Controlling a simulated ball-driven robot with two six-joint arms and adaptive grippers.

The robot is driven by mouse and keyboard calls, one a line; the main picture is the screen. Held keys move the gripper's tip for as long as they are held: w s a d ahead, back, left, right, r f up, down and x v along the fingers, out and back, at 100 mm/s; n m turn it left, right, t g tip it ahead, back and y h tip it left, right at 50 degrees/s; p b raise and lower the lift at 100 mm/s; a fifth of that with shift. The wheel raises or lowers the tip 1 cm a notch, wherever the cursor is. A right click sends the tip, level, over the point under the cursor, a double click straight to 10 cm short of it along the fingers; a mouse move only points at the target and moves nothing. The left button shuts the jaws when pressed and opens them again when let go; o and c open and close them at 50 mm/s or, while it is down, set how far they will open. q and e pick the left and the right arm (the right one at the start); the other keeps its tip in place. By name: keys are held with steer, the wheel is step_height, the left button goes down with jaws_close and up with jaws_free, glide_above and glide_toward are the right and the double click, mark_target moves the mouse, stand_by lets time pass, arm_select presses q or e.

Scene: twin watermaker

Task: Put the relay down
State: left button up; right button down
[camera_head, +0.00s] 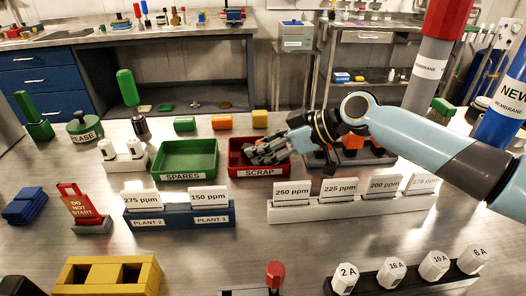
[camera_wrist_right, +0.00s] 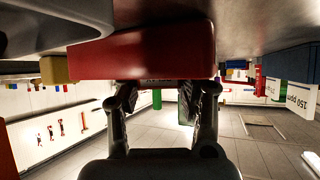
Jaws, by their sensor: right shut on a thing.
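My right gripper (camera_head: 268,150) reaches in from the right and is low at the red SCRAP tray (camera_head: 258,172), with its fingers over the tray's inside. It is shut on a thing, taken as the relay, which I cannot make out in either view. In the right wrist view, which looks upside down, the two fingers of my right gripper (camera_wrist_right: 165,92) run up behind the red tray wall (camera_wrist_right: 145,55), so their tips are hidden. My left gripper is not in view.
A green SPARES tray (camera_head: 188,157), empty, stands left of the SCRAP tray. Green, orange (camera_head: 222,123) and yellow blocks stand behind the trays. A ppm card rack (camera_head: 350,207) and a blue plant rack (camera_head: 178,215) stand in front. Bare table lies between these racks and the front-edge items.

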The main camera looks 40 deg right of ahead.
steer(key=c, duration=1.2)
jaws_free()
steer(key=shift+o, duration=0.2)
steer(key=shift+s+d+r, duration=0.1)
steer(key=shift+r, duration=0.05)
steer(key=p+v, duration=0.1)
steer(key=v, duration=0.9)
steer(key=shift+s, duration=0.15)
steer(key=shift+v, duration=0.75)
